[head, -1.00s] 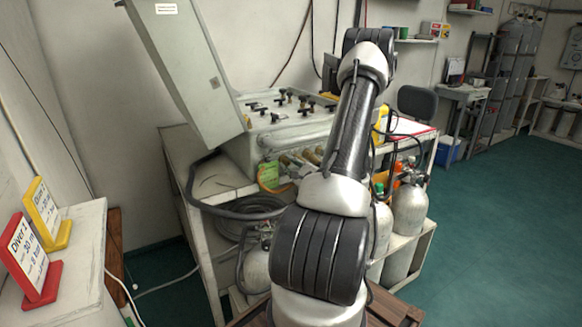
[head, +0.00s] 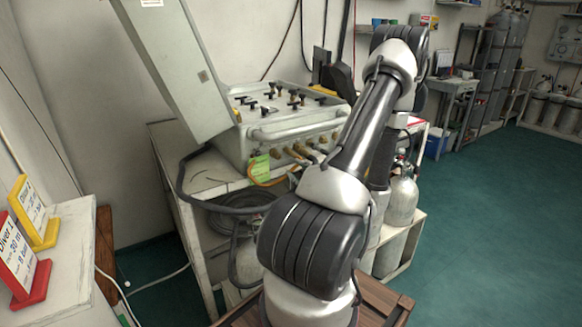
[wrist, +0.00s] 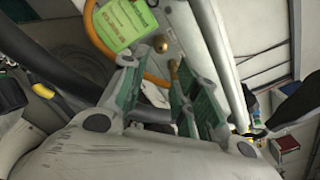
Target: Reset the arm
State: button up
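My arm rises from the bottom middle of the head view, bent at the elbow, with its upper end to the right of the air panel (head: 285,125). My gripper (wrist: 155,82) shows in the wrist view as two green-padded fingers with a gap between them. Nothing is held in the gap. Brass fittings and an orange hose (wrist: 97,32) show beyond the fingers, along with a yellow-green tag (wrist: 126,24). In the head view the gripper is hidden by my arm. The panel carries several black knobs on its sloping top.
The grey lid (head: 180,65) leans above the panel's left side. A bench (head: 165,140) carries the panel, with gas cylinders (head: 401,200) to its right. Diver 1's red sign (head: 28,272) and a yellow sign (head: 36,212) stand at left. Green floor (head: 490,230) is clear at right.

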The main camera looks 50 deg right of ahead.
jog(key=shift+s+a, duration=0.15)
jog(key=shift+s, duration=0.45)
